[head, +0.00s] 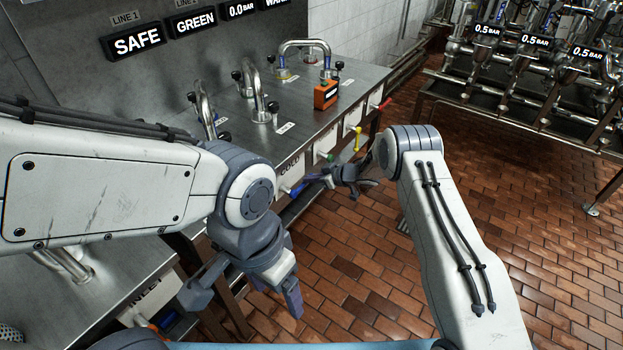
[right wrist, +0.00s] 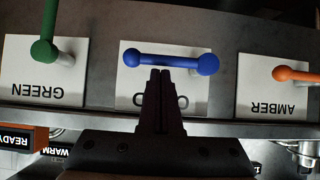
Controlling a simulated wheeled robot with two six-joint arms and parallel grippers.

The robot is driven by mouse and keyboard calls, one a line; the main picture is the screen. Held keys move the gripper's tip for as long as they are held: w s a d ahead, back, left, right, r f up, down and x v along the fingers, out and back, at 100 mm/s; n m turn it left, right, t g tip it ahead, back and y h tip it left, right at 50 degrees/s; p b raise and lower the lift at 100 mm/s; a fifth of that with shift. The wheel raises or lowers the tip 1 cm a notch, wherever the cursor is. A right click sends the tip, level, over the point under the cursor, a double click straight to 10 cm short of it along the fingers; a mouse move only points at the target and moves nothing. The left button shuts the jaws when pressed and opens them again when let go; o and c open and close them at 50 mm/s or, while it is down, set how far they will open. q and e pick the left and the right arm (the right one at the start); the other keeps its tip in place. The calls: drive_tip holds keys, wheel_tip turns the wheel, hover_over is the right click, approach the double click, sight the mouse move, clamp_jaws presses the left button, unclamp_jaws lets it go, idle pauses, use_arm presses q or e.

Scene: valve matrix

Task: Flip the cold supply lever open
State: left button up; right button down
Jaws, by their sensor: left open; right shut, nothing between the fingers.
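The cold supply lever is a blue bar with round ends (right wrist: 170,61). In the right wrist view, which is upside down, it lies level across its white plate (right wrist: 128,92), whose lettering is partly hidden by my fingers. In the head view the blue lever (head: 300,188) sits below the COLD label (head: 289,168) on the bench front. My right gripper (right wrist: 160,71) is shut and empty, its tips at the lever's middle edge; contact cannot be told. It also shows in the head view (head: 332,179). My left gripper (head: 244,297) is open and empty, low in front of the bench.
A green lever (right wrist: 45,45) and an orange lever marked AMBER (right wrist: 297,75) flank the blue one. Pipes (head: 302,45) and an orange box (head: 326,95) stand on the steel bench. An INLET plate (head: 140,297) is at lower left. The brick floor (head: 340,270) is clear.

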drive_tip(key=shift+f, duration=0.1)
idle(0.4)
use_arm(q)
drive_tip(key=shift+w+a, duration=0.15)
drive_tip(key=shift+w, duration=0.45)
use_arm(e)
drive_tip(key=shift+w+d+f, duration=0.1)
drive_tip(key=shift+d+f, duration=0.05)
drive_tip(key=shift+f, duration=0.1)
